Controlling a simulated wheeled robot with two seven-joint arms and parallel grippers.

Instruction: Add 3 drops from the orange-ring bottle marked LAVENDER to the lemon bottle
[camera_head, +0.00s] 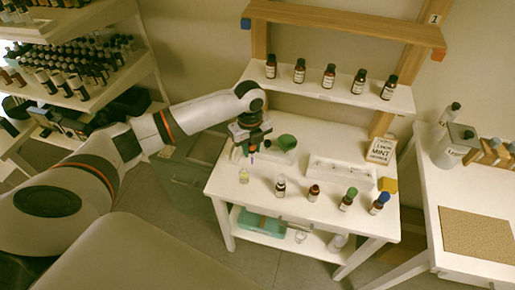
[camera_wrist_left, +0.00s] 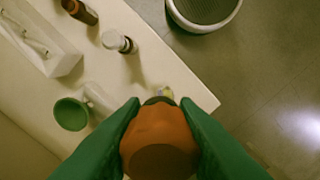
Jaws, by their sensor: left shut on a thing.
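My left gripper (camera_head: 251,147) is above the left end of the white table. In the left wrist view its green fingers (camera_wrist_left: 158,118) are shut on an orange-brown bottle-like thing (camera_wrist_left: 157,135), its broad end toward the camera and a dark end pointing away. Its label and any ring cannot be read. A small clear bottle with pale yellow content (camera_head: 244,176), likely the lemon bottle, stands upright below the gripper. In the left wrist view it (camera_wrist_left: 165,91) is mostly hidden behind the held thing. I cannot tell whether they touch. My right gripper is out of view.
A white-capped bottle (camera_head: 280,187), a brown bottle (camera_head: 314,193), a green-topped bottle (camera_head: 348,199) and a blue-topped bottle (camera_head: 380,203) stand rightward. Behind are a green round thing (camera_head: 287,142), a white tray (camera_head: 340,172) and a sign (camera_head: 381,150). Several dark bottles line the shelf (camera_head: 316,92).

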